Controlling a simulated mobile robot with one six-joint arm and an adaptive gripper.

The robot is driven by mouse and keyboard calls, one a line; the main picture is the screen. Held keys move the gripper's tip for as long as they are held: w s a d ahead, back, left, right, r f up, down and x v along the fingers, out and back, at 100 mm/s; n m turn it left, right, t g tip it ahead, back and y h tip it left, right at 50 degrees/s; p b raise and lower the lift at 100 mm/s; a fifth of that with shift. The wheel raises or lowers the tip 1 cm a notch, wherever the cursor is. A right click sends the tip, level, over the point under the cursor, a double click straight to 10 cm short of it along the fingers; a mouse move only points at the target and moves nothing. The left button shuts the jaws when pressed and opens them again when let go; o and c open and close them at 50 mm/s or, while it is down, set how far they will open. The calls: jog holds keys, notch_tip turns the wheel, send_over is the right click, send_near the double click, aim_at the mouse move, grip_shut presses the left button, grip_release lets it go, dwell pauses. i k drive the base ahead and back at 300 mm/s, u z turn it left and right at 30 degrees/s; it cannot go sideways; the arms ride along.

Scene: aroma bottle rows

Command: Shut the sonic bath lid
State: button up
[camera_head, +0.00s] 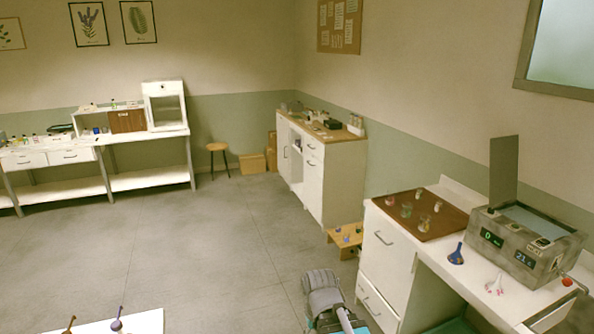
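The sonic bath (530,243) is a grey box with lit displays on its front, standing on the white counter at the right. Its lid (504,170) is a flat grey-green panel standing upright at the left side of the bath, so the bath is open. The pale blue inside of the bath shows beside the lid. A grey and teal part of my arm shows at the bottom middle, left of the counter and apart from the bath. My gripper's fingers are not seen.
A blue flask (456,254) and a white funnel-shaped piece (494,285) stand in front of the bath. A brown board (395,216) with several small bottles lies left of it. A low wooden stand (345,254) is on the floor. Open floor (200,255) lies to the left.

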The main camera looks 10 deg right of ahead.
aim_at(504, 151)
jog(key=z, duration=0.05)
jog(key=i, duration=3.75)
jog(key=z, duration=1.4)
